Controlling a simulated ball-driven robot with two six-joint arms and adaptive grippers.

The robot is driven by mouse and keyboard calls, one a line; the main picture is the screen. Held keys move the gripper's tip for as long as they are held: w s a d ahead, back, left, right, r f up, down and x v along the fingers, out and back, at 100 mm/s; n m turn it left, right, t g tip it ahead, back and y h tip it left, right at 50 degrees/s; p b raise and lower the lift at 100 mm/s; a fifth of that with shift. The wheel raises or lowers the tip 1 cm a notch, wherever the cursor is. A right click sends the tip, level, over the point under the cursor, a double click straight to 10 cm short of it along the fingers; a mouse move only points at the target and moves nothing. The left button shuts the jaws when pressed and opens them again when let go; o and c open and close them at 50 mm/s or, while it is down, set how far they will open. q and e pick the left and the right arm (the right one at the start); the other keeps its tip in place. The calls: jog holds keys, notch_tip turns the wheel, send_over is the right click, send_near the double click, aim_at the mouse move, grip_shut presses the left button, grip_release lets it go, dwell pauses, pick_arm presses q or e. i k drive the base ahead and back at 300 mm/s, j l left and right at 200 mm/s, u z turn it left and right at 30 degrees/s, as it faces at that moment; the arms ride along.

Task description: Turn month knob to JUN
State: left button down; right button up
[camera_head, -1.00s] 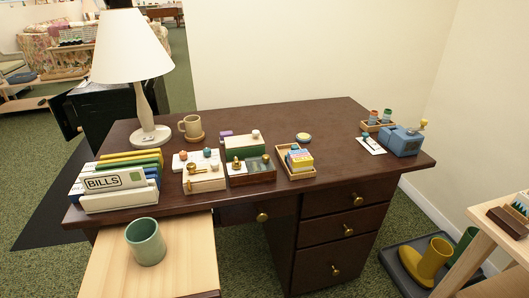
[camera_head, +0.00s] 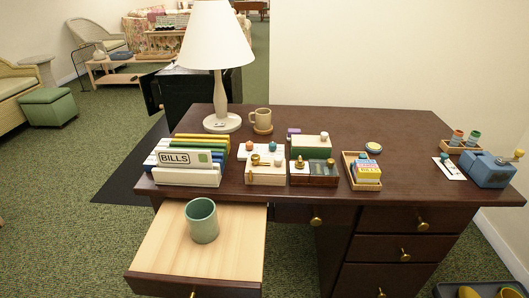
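No knob with readable month lettering shows. A small pale wooden box (camera_head: 265,176) with brass-coloured parts on top stands on the dark desk (camera_head: 350,125), right of the BILLS sorter. Beside it is a dark box (camera_head: 314,179) with small brass and white knob-like parts. I cannot tell whether either carries the month knob; any marks are too small to read. A blue box (camera_head: 487,171) with a yellowish knob (camera_head: 519,153) on its right side stands at the desk's right end. Neither of my grippers is in view.
A lamp (camera_head: 208,45), a mug (camera_head: 262,118), a BILLS sorter (camera_head: 187,175) and a tray of small boxes (camera_head: 347,172) stand on the desk. An open drawer (camera_head: 165,255) with a green cup (camera_head: 202,220) juts out front left. Carpet is free at the left.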

aim_at(272, 145)
jog(key=i+l+u, duration=0.15)
jog(key=u, duration=0.25)
jog(key=i+l+u, duration=0.35)
jog(key=k+j, duration=0.05)
jog(key=j, duration=0.05)
